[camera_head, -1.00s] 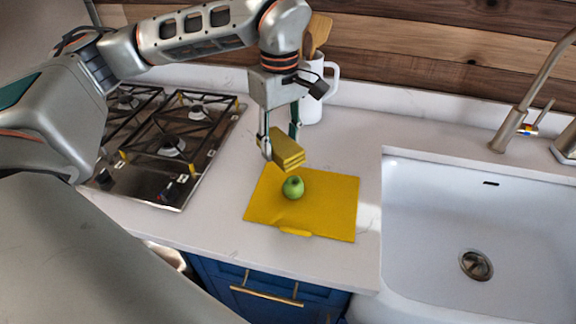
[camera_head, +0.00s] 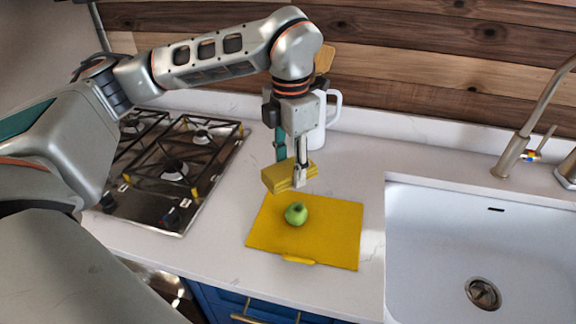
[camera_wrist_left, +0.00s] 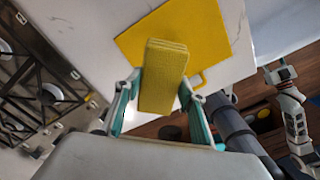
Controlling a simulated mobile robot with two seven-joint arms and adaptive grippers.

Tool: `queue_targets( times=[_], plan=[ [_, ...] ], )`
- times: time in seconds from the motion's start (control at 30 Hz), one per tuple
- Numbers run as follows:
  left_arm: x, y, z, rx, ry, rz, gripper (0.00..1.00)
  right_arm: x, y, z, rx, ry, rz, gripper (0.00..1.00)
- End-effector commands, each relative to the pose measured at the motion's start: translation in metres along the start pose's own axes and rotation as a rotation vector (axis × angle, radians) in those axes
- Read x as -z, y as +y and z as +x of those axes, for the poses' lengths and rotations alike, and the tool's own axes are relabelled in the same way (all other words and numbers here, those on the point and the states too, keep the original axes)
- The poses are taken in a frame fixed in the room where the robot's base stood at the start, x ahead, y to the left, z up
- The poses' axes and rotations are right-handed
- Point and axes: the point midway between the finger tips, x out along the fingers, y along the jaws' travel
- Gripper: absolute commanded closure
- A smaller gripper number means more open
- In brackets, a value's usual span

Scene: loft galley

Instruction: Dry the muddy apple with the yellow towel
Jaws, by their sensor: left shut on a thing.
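The green apple (camera_head: 296,214) sits on a yellow board (camera_head: 335,240) on the counter. Mud on it is too small to make out. The folded yellow towel (camera_head: 278,179) is held between the fingers of my left gripper (camera_head: 288,178), above the board's back left edge and behind the apple, apart from it. In the left wrist view the towel (camera_wrist_left: 163,80) lies between the two teal-backed fingers (camera_wrist_left: 160,105), with the yellow board (camera_wrist_left: 205,45) beyond; the apple is hidden there. My right gripper (camera_wrist_left: 280,73) shows small at the right of that view.
A gas hob (camera_head: 170,165) lies left of the board, and a white sink (camera_head: 430,240) with a tap (camera_head: 525,130) lies right. A white mug-like holder (camera_head: 322,120) with wooden utensils stands behind my gripper. Bare counter (camera_head: 345,170) lies between board and wall.

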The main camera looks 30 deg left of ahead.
Motion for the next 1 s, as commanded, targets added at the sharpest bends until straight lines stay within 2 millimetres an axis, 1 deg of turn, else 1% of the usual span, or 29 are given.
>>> queue_targets(
  times=[0.1, 0.7, 0.9, 1.0],
  plan=[
    [-0.002, -0.002, -0.002, 0.0, -0.003, -0.206, 0.8, 0.0, 0.001, 0.0, 0.0, 0.0, -0.002, 0.6],
    [-0.008, -0.009, -0.008, 0.008, -0.011, -1.255, 0.8, -0.001, 0.005, -0.001, -0.001, 0.0, -0.013, 0.6],
    [-0.01, -0.011, -0.01, 0.011, -0.012, -1.507, 0.8, -0.001, 0.003, 0.0, -0.002, 0.001, -0.009, 0.6],
    [-0.01, -0.011, -0.01, 0.012, -0.012, -1.578, 0.8, 0.0, 0.003, 0.0, -0.002, 0.001, -0.006, 0.6]
  ],
)
